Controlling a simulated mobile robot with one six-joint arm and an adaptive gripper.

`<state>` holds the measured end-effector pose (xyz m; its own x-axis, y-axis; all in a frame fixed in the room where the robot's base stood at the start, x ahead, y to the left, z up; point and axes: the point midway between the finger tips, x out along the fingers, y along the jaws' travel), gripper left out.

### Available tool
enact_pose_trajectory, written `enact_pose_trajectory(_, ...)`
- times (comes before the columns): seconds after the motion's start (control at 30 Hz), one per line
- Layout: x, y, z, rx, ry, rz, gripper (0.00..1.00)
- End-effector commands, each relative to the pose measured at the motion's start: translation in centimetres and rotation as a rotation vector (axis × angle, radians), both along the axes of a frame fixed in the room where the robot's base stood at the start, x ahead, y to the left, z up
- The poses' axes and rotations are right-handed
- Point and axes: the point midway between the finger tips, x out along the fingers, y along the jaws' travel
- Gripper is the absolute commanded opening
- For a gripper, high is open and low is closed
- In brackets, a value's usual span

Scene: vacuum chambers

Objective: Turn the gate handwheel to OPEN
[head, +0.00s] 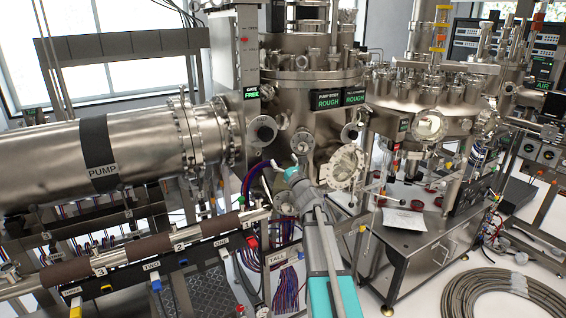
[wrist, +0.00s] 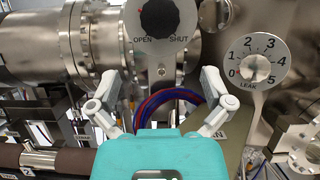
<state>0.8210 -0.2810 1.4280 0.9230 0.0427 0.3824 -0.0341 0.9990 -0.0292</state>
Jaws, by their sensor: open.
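The gate handwheel (wrist: 160,17) is a dark round knob at the top of the wrist view, partly cut off by the frame edge. In the head view, a round plate with a dark centre (head: 263,130) under the green GATE FREE sign (head: 251,92) looks like the same handwheel. My gripper (wrist: 158,88) has its two fingers spread wide and nothing between them. It is below the handwheel and apart from it. In the head view, my gripper (head: 284,166) is small and partly hidden.
The pump cylinder (head: 100,160) lies left of the handwheel. A leak dial (wrist: 257,62) numbered 0 to 5 stands to its right. Red and blue cables (wrist: 165,100) run behind my gripper. A labelled rail (head: 150,245) is at lower left, a metal bench (head: 415,235) at right.

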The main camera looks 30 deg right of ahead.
Motion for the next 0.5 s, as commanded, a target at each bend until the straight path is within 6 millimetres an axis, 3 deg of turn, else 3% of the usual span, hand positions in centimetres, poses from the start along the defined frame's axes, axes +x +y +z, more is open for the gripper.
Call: enact_pose_trajectory(0.5, 0.05, 0.17, 0.72, -0.009, 0.027, 0.006, 1.0)
